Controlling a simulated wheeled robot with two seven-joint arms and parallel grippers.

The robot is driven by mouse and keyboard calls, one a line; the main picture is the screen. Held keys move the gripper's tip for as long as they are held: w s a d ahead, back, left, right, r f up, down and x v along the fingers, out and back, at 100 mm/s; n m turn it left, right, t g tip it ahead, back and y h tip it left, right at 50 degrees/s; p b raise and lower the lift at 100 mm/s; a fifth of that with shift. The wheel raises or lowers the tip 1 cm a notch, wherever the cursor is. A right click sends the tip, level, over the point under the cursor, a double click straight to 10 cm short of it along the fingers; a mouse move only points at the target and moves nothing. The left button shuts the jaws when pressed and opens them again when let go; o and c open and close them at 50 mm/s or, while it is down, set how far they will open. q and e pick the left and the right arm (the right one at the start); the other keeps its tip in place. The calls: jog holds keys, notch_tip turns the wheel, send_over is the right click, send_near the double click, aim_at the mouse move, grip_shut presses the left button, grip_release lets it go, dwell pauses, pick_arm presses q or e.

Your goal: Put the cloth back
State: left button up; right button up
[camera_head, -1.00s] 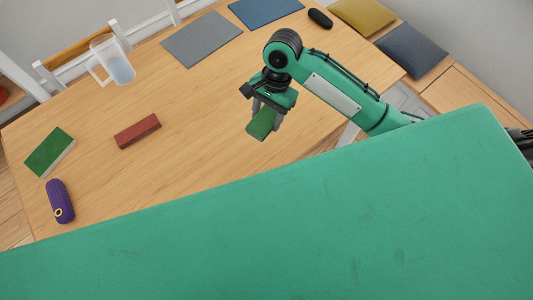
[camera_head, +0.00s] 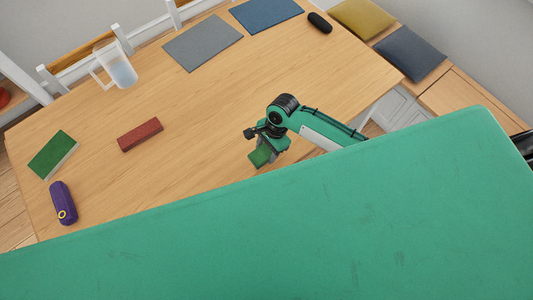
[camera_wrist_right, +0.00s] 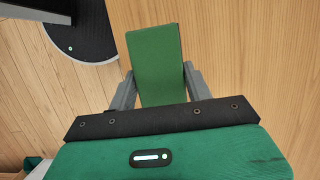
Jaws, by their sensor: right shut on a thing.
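My right gripper (camera_head: 267,150) is shut on a green cloth (camera_head: 260,157), a flat folded-looking piece, near the table's near side. In the right wrist view the cloth (camera_wrist_right: 155,55) sticks out from between the two grey fingers. I cannot tell whether it touches the table. My left gripper is not in view.
On the table (camera_head: 200,150) lie a green-covered book (camera_head: 52,153), a purple case (camera_head: 62,203), a red block (camera_head: 139,135), a grey mat (camera_head: 203,43), a blue mat (camera_head: 265,13) and a black case (camera_head: 320,22). A clear jug (camera_head: 119,72) stands far left. Cushions (camera_head: 410,53) lie right.

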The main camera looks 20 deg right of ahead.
aim_at(267, 156)
jog(key=shift+f, duration=2.35)
jog(key=o, duration=0.9)
jog(key=shift+f, duration=0.1)
jog(key=b+v, duration=0.1)
jog(key=v, duration=1.1)
